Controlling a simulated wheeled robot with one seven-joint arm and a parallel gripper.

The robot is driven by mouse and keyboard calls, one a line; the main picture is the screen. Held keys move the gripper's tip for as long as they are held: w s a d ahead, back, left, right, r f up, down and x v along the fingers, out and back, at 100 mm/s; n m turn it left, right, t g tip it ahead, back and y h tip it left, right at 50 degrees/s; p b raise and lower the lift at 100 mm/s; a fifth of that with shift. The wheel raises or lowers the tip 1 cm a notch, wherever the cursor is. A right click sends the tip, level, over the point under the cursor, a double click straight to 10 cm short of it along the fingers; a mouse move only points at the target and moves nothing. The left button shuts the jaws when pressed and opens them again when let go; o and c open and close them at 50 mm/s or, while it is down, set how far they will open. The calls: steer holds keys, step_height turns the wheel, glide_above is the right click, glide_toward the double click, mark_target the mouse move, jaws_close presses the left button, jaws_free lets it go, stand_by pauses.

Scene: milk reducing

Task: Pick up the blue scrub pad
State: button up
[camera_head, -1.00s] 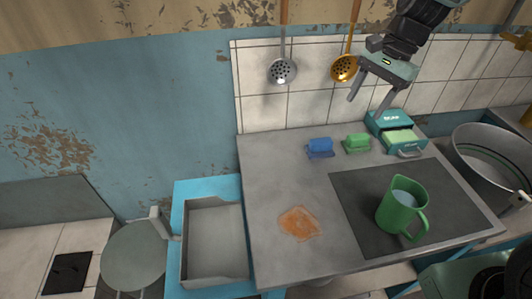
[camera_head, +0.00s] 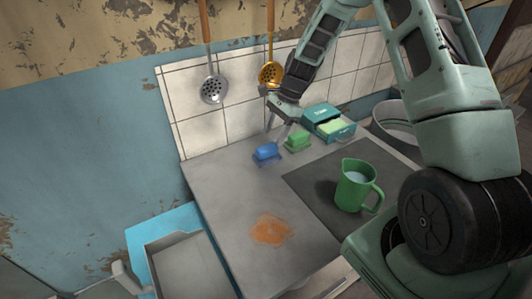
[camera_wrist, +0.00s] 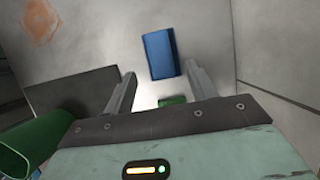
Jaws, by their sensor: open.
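The blue scrub pad (camera_head: 266,152) lies near the back left of the grey counter, beside the green pad (camera_head: 297,141). In the wrist view the blue scrub pad (camera_wrist: 160,54) lies just beyond the fingertips, nearer the right finger. A small part of the green pad (camera_wrist: 172,100) shows between the finger bases.
A green jug (camera_head: 352,188) stands on the dark mat (camera_head: 310,182), and a teal box (camera_head: 325,120) stands right of the pads. Two ladles hang on the tiled wall behind. An orange stain (camera_head: 271,230) marks the otherwise clear front left counter.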

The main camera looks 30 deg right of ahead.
mark_target(267, 147)
steer(key=shift+a+p+x, duration=0.15)
steer(key=shift+p+x, duration=0.2)
steer(key=shift+x, duration=1.25)
steer(key=shift+a+p+x, duration=0.1)
steer(key=shift+p+x, duration=0.25)
steer(key=shift+x, duration=1.2)
steer(key=shift+w+r, duration=0.1)
steer(key=c, duration=1.1)
